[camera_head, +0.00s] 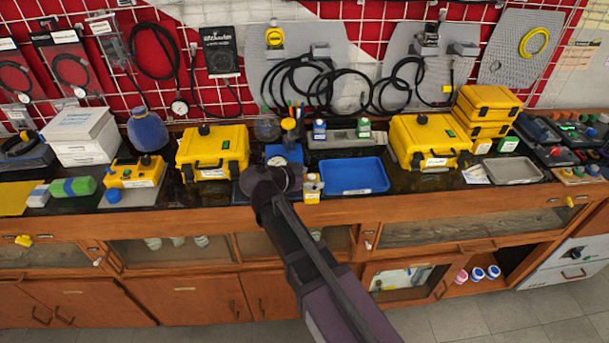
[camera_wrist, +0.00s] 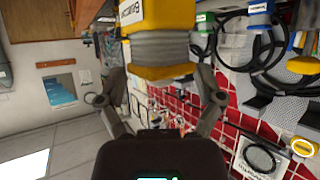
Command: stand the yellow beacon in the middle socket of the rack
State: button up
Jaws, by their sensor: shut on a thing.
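The yellow beacon (camera_head: 312,188) has a white label and shows just right of my arm's end in the head view, roughly upright near the bench's front edge. In the wrist view the beacon (camera_wrist: 160,12) fills the top middle, with a grey ribbed band. My gripper (camera_wrist: 160,72) is shut on it, one finger on each side. My arm hides the fingers in the head view. The grey rack (camera_head: 342,142) stands farther back, with a blue beacon (camera_head: 319,130) at its left and a green one (camera_head: 364,129) at its right. Its middle looks empty, but the socket is too small to make out.
A blue tray (camera_head: 353,176) lies in front of the rack. Yellow cases (camera_head: 213,150) (camera_head: 428,142) stand on both sides. A blue holder (camera_head: 284,153) stands behind my arm's end. Cables hang from the red wall grid behind the bench.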

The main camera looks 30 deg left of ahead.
jog(key=shift+r, duration=0.15)
notch_tip(320, 180, up, 16)
jog(key=p, duration=1.6)
jog(key=shift+r+p, duration=0.2)
jog(key=shift+p, duration=0.15)
